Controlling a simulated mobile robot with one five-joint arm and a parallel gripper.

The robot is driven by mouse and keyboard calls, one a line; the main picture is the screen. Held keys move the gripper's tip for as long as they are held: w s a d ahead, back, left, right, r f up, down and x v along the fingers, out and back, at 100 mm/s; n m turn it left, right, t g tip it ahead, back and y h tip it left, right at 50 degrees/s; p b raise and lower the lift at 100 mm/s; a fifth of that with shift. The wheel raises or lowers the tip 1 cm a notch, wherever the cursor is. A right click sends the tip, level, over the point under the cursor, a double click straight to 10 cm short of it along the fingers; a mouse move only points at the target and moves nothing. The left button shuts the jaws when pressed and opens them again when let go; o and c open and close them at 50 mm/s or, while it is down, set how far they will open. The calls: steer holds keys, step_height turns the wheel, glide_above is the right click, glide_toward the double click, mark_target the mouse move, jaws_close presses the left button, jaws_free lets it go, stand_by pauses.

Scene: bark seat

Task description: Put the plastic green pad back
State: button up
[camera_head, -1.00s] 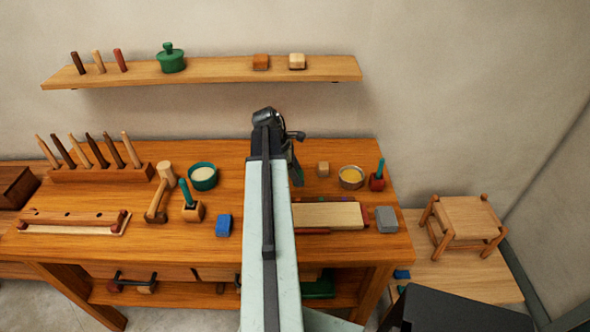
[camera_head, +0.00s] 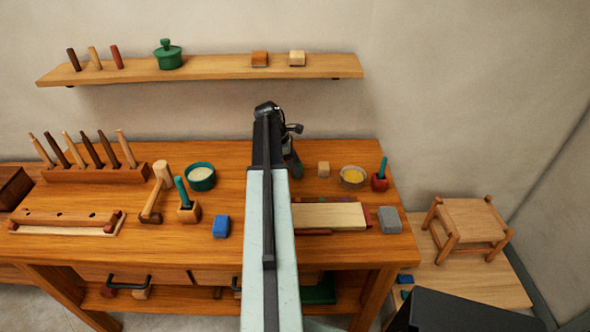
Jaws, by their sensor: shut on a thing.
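My gripper (camera_head: 291,140) is over the back part of the workbench, right of the middle, seen from behind along my arm. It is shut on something. A dark greenish shape at its right side hangs just above the bench, mostly hidden by my arm; it may be the plastic green pad, but its outline is too small to be sure. A blue pad (camera_head: 221,227) lies on the bench left of my arm, and a grey pad (camera_head: 390,220) lies near the right end.
The workbench (camera_head: 120,235) also carries a pale board (camera_head: 329,216), bowls, a mallet (camera_head: 156,192) and a peg rack (camera_head: 95,174). A wall shelf (camera_head: 210,70) holds a green pot (camera_head: 168,54) and blocks. A stool (camera_head: 468,220) stands at right. Bare wood lies behind the bowls.

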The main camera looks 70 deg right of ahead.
steer(key=shift+f, duration=0.15)
steer(key=o, duration=1.2)
steer(key=p+v, duration=1.1)
steer(key=v, duration=0.1)
steer(key=shift+r, duration=0.2)
